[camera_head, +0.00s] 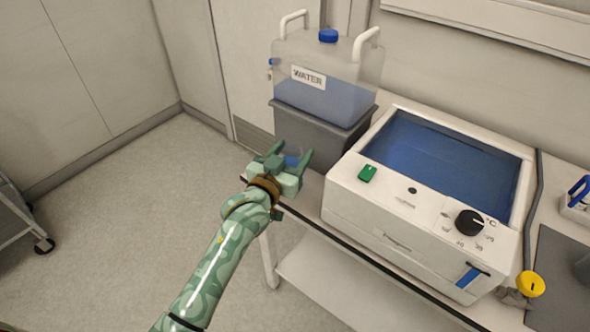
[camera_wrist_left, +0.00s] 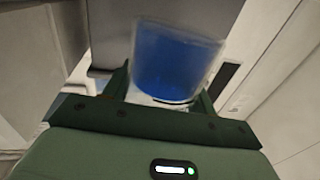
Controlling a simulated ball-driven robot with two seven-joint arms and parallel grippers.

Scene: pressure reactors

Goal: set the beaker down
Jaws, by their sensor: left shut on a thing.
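My left gripper (camera_head: 290,163) is at the table's left end, just in front of the grey block under the water container. It is shut on a clear beaker with blue liquid. In the left wrist view the beaker (camera_wrist_left: 177,62) stands between the fingers and looks slightly tilted in the picture. In the head view only a small blue part of the beaker (camera_head: 292,160) shows between the fingers. I cannot tell whether its base touches the table. My right gripper is not in view.
A water container (camera_head: 325,98) stands on a grey block (camera_head: 310,137). A white water bath (camera_head: 400,215) with blue water is close to the right of the gripper. A yellow cap (camera_head: 530,284) is at the far right. The table's front edge runs below the gripper.

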